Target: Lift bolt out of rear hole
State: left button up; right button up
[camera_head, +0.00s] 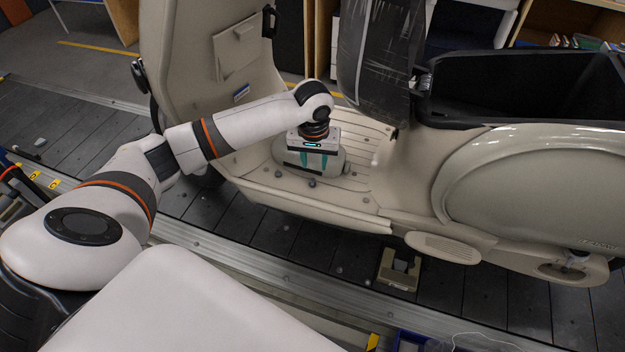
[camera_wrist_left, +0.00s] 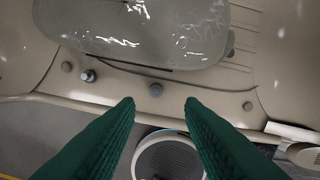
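Several dark bolts sit in the beige scooter floorboard (camera_head: 345,205). In the left wrist view, one bolt head (camera_wrist_left: 155,89) lies just beyond the gap between my fingertips. A second bolt (camera_wrist_left: 89,75), with a lighter collar, and a third (camera_wrist_left: 66,66) are to its left; another (camera_wrist_left: 247,105) is to its right. I cannot tell which is in the rear hole. My left gripper (camera_wrist_left: 160,103) is open and empty, its green fingers apart. In the head view it (camera_head: 313,170) hangs over the floorboard, near two bolts (camera_head: 312,183) at the board's near side.
A grey, shiny covered hump (camera_wrist_left: 130,30) rises from the floorboard close beyond the bolts. The scooter's front shield (camera_head: 190,80) and seat body (camera_head: 530,180) stand on either side. The slat conveyor (camera_head: 300,240) runs underneath, with a small tan block (camera_head: 398,270) on it.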

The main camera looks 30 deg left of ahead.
aim_at(312, 178)
pick_arm(q)
jog(key=f, duration=0.5)
jog(key=shift+w+a+f, duration=0.1)
jog(key=shift+a+f, duration=0.15)
jog(key=shift+a, duration=0.15)
jog(key=shift+f+p, duration=0.3)
jog(key=shift+p, duration=0.35)
grip_shut()
